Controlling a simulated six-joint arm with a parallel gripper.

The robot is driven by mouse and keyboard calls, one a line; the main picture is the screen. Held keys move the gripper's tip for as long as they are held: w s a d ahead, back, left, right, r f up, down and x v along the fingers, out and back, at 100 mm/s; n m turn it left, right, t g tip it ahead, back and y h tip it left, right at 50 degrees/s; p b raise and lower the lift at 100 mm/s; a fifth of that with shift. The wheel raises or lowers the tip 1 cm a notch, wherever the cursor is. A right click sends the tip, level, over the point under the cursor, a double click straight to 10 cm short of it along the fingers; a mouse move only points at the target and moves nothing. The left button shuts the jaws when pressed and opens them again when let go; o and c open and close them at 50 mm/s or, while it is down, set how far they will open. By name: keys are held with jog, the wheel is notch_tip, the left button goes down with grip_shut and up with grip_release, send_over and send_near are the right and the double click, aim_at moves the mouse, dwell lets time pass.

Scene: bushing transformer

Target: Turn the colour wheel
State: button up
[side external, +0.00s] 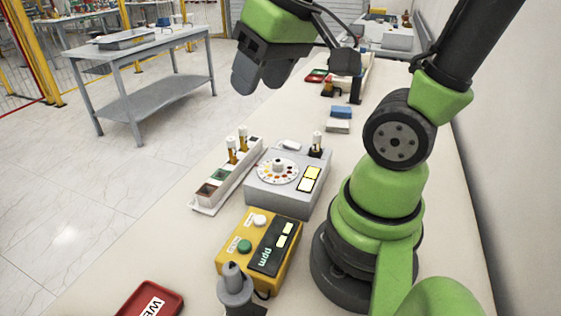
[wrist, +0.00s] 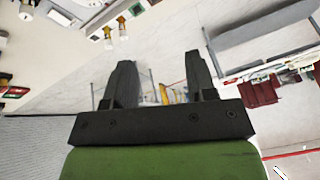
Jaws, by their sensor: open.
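The colour wheel (side external: 278,171) is a white disc with coloured spots around a central knob. It sits on top of a grey box (side external: 272,197) on the bench, in the side external view. My gripper (side external: 245,80) is high above the bench, up and to the left of the wheel, and well apart from it. In the wrist view my gripper (wrist: 158,80) shows two dark fingers spread apart with nothing between them. The wheel is hard to make out in the wrist view.
A white tray (side external: 207,208) with two amber-filled vials stands left of the grey box. Blue and white blocks (side external: 340,112) lie behind. A grey side table (side external: 140,45) stands apart at left.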

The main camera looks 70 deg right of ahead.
jog(key=w+d+f+n+g, duration=0.1)
jog(key=w+d+f+g, duration=0.2)
jog(key=d+f, duration=0.4)
jog(key=g, duration=0.2)
send_over(278, 160)
notch_tip(278, 160, down, 5)
jog(key=shift+n, duration=0.4)
notch_tip(278, 160, down, 10)
jog(key=shift+r, duration=0.15)
jog(key=c, duration=0.9)
